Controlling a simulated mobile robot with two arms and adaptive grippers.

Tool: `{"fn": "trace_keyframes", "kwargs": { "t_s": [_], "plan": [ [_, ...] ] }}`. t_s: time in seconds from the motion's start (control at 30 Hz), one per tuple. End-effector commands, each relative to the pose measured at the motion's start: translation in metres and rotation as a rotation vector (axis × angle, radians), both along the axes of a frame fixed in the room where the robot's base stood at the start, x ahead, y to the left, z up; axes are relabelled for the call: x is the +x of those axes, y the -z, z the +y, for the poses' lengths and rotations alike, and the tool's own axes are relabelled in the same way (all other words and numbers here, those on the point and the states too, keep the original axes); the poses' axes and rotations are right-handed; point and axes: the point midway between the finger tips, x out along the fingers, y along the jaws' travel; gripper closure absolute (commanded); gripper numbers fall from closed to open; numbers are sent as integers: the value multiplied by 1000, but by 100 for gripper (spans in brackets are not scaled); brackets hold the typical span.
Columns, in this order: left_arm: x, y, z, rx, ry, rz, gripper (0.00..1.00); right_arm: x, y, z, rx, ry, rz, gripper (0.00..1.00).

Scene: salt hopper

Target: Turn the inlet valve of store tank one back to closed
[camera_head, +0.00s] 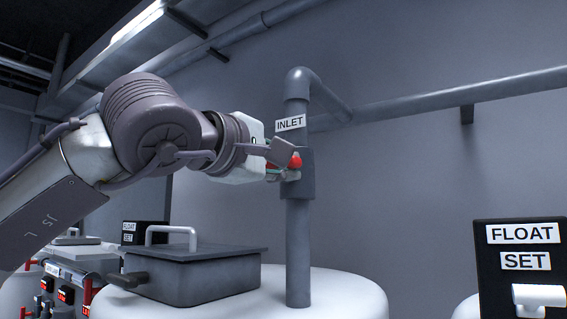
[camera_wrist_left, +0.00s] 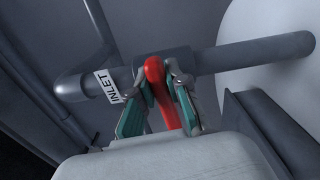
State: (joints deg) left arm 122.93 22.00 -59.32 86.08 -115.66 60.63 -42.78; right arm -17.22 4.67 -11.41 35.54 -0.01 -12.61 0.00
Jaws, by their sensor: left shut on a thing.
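The inlet valve is a grey block on a vertical grey pipe (camera_head: 298,240) above a white tank (camera_head: 345,296). A white INLET label (camera_head: 290,123) is on the pipe just above it. The valve's red handle (camera_wrist_left: 161,92) lies between the two fingers of my left gripper (camera_wrist_left: 160,108) in the left wrist view. In the head view the gripper (camera_head: 283,168) reaches the valve from the left and is shut on the handle. Only a bit of red (camera_head: 295,161) shows there. Much of the handle is hidden by the fingers. My right gripper is in neither view.
A grey hatch with a handle (camera_head: 190,270) sits on the tank, left of the pipe. A black FLOAT SET panel (camera_head: 520,275) stands at the lower right. Red-handled fittings (camera_head: 88,291) are at the lower left. A horizontal pipe (camera_head: 450,95) runs along the wall.

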Motion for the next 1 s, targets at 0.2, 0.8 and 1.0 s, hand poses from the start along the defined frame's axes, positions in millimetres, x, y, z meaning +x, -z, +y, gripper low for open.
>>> {"fn": "trace_keyframes", "kwargs": {
  "t_s": [0.2,0.8,1.0],
  "plan": [
    [0,2,-1,29,2,-19,100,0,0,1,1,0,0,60],
    [0,2,-1,31,1,-20,58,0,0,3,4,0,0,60],
    [0,2,0,31,1,-20,58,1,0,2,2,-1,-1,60]
  ]
}}
